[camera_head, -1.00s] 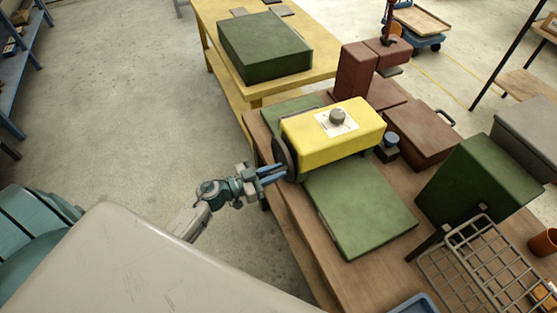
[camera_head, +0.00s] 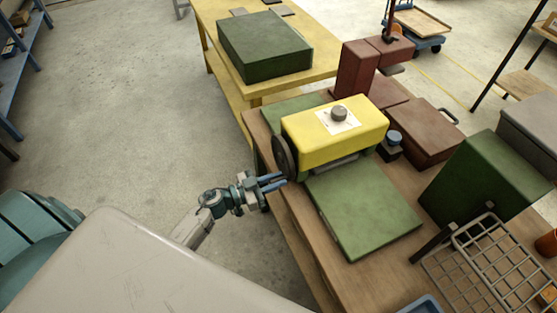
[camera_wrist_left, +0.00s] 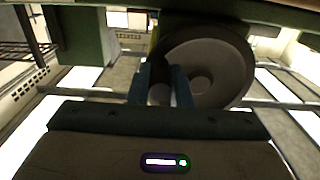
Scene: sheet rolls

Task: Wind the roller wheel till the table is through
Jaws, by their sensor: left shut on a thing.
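The roller machine has a yellow housing (camera_head: 334,135) with a grey knob on top. Its dark roller wheel (camera_head: 284,158) is on the left side and shows large in the left wrist view (camera_wrist_left: 212,72). My left gripper (camera_head: 278,182) is at the wheel's lower rim, its blue fingers shut on the wheel's dark handle (camera_wrist_left: 160,88), which they partly hide. The flat green table (camera_head: 362,212) lies under the housing, mostly on the near side. A green surface also shows behind the housing. A grey roller shows under the housing's near edge. My right gripper is not in view.
A brown workbench (camera_head: 292,224) carries the machine. Dark red boxes (camera_head: 424,134) and a green box (camera_head: 487,180) stand to the right, with a wire rack (camera_head: 490,262) near front. A yellow table (camera_head: 262,92) is behind.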

